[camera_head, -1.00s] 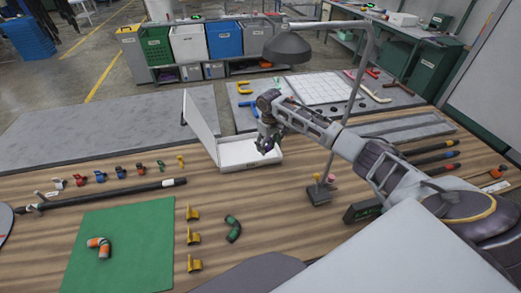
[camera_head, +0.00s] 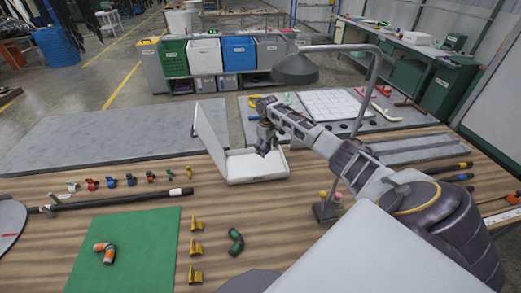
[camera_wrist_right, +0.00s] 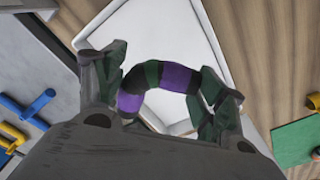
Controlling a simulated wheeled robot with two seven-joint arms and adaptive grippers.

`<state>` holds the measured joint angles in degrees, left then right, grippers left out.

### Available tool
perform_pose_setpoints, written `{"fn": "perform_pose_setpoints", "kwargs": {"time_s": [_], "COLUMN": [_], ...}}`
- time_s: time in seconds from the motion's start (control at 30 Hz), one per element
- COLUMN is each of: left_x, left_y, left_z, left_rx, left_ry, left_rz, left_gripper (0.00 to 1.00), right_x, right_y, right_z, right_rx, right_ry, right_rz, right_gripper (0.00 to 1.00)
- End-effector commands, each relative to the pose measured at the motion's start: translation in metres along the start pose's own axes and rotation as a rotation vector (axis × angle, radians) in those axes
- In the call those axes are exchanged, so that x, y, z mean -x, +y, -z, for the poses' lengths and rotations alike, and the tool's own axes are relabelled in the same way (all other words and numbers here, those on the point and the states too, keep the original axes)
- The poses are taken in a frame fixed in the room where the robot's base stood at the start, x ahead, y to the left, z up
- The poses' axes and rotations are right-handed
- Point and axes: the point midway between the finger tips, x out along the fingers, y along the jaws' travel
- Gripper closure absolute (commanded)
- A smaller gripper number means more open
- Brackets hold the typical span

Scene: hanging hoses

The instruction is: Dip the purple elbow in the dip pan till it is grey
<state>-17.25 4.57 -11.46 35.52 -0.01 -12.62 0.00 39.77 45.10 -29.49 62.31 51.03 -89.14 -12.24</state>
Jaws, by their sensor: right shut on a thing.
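My right gripper (camera_head: 265,150) is over the white dip pan (camera_head: 258,179), whose tall lid stands open at its left. In the right wrist view the gripper (camera_wrist_right: 160,95) is shut on the purple elbow (camera_wrist_right: 178,78), a curved piece with purple and dark green bands. The pan's white inside (camera_wrist_right: 165,35) lies behind the elbow. I cannot tell whether the elbow touches anything in the pan. No grey shows clearly on its purple bands. My left gripper is not in view.
A green mat (camera_head: 145,225) with an orange and grey elbow (camera_head: 105,252) lies at the front left. A green elbow (camera_head: 236,241) and yellow clips (camera_head: 196,248) are beside it. A lamp (camera_head: 296,70) hangs over the table behind the pan.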

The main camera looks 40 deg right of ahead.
Motion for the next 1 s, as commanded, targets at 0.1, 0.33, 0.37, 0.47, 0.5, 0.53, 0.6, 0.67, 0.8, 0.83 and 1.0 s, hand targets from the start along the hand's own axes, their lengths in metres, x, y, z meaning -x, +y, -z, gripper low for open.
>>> {"fn": "perform_pose_setpoints", "kwargs": {"time_s": [0.1,0.33,0.37,0.47,0.5,0.53,0.6,0.67,0.8,0.83,1.0], "left_x": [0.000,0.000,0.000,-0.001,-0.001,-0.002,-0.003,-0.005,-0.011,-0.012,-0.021], "left_y": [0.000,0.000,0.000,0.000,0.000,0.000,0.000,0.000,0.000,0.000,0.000], "left_z": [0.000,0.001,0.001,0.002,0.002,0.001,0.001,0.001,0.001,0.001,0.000], "left_rx": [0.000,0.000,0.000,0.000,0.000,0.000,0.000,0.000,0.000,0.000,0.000], "left_ry": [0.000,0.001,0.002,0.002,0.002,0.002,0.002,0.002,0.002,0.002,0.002], "left_rz": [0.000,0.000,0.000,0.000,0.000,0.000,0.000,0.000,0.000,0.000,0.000], "left_gripper": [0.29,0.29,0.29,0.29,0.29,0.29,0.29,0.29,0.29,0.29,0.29], "right_x": [0.000,0.000,-0.001,-0.001,-0.002,-0.002,-0.004,-0.005,-0.011,-0.012,-0.021], "right_y": [0.002,0.002,0.002,0.002,0.002,0.002,0.001,0.001,0.001,0.001,0.001], "right_z": [-0.001,-0.001,-0.001,-0.001,-0.001,-0.001,-0.001,-0.001,-0.001,-0.001,-0.001], "right_rx": [0.002,0.002,0.002,0.002,0.002,0.002,0.002,0.002,0.002,0.002,0.002], "right_ry": [0.000,0.000,0.000,0.000,0.000,0.000,0.000,0.000,0.000,0.000,0.000], "right_rz": [0.000,0.000,0.000,0.000,0.000,0.000,0.000,0.000,0.000,0.000,0.000], "right_gripper": [0.53,0.53,0.53,0.53,0.53,0.53,0.53,0.53,0.53,0.53,0.53]}}
